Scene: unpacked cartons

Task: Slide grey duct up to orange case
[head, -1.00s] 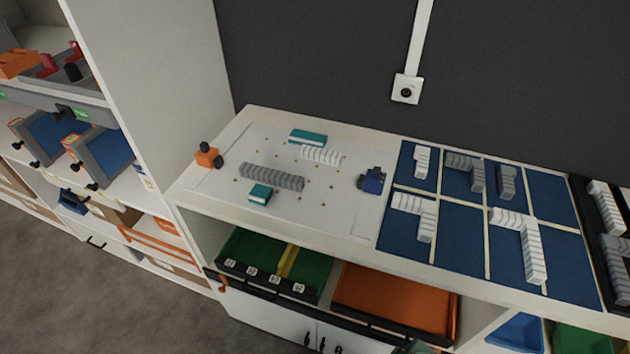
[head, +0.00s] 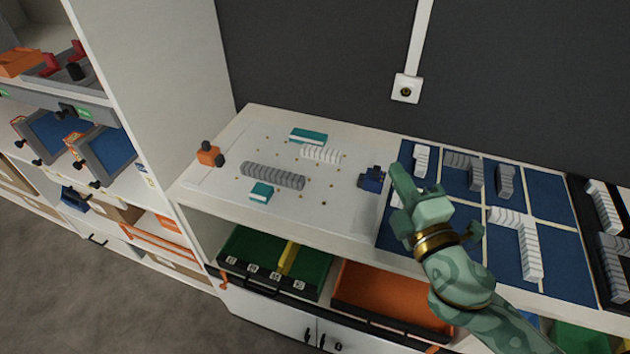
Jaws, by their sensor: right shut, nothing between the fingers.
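The grey duct (head: 273,176) is a straight ribbed piece lying on the white pegboard (head: 325,210). The orange case (head: 208,155), with dark parts on it, stands near the board's left end. A clear gap separates it from the duct's left end. My right gripper (head: 397,178) is shut and empty, over the left edge of the blue compartment tray, just right of the dark blue block. It is well to the right of the duct and hides part of the tray. My left gripper is not in view.
A white ribbed duct (head: 320,155) and a teal block (head: 308,136) lie behind the grey duct; another teal block (head: 261,192) lies in front. A dark blue block (head: 372,179) stands right. The blue tray (head: 550,205) holds white and grey ducts.

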